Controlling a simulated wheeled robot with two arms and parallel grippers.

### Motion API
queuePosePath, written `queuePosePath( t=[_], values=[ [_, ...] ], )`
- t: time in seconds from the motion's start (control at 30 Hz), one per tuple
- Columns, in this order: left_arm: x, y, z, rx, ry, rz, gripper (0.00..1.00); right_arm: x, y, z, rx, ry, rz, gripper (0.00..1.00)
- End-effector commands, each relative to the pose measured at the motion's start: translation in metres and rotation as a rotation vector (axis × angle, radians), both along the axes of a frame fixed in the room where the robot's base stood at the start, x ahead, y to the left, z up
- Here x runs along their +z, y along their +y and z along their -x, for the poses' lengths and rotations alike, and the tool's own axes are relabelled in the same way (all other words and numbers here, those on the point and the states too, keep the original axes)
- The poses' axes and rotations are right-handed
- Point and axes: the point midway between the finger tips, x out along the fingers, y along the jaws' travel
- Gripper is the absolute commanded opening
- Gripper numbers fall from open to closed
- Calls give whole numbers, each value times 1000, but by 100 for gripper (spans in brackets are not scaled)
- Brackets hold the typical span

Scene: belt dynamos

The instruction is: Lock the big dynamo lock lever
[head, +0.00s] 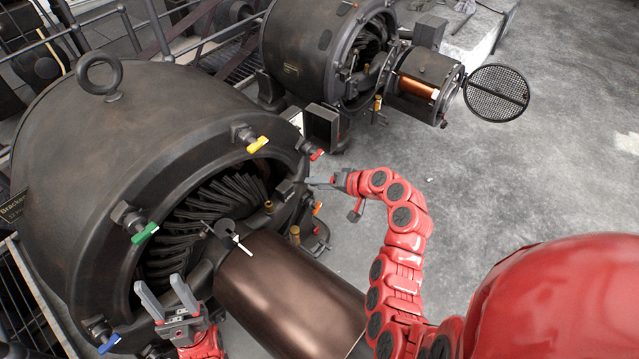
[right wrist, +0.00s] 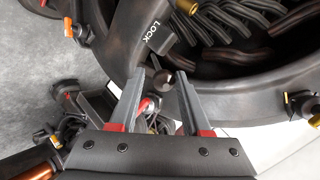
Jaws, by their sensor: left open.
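The big dynamo (head: 120,130) fills the left of the head view, with an open round front and a brown cylinder (head: 290,290) in front. A dark bracket with the white word LOCK (right wrist: 155,35) is on its rim in the right wrist view. A dark round end (right wrist: 162,88) below it shows between my right fingertips; I cannot tell whether it is the lever's. My right gripper (head: 318,182), also in the right wrist view (right wrist: 159,76), is open beside the rim, with no clear grip. My left gripper (head: 165,287) is open and empty near the lower front of the opening.
Yellow (head: 257,145), red (head: 316,154), green (head: 145,233) and blue (head: 108,343) handles stick out around the rim. A smaller dynamo (head: 315,50) with a round mesh cover (head: 496,92) stands behind. The grey floor (head: 520,180) at right is clear.

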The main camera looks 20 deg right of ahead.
Motion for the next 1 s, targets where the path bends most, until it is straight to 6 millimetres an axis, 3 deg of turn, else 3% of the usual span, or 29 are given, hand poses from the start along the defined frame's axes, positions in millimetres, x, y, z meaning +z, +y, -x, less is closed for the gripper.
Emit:
queuePosePath(
  t=[0.27,0.57,0.7,1.0],
  values=[
    [0,0,0,0,0,0,50,11,-11,9,-4,-6,0,46],
    [1,0,0,0,0,0,50,51,-53,57,-9,-6,1,46],
    [18,0,0,0,0,0,50,74,-71,80,-5,1,3,46],
    [36,0,0,0,0,0,50,93,-94,108,-2,0,2,46]
  ],
)
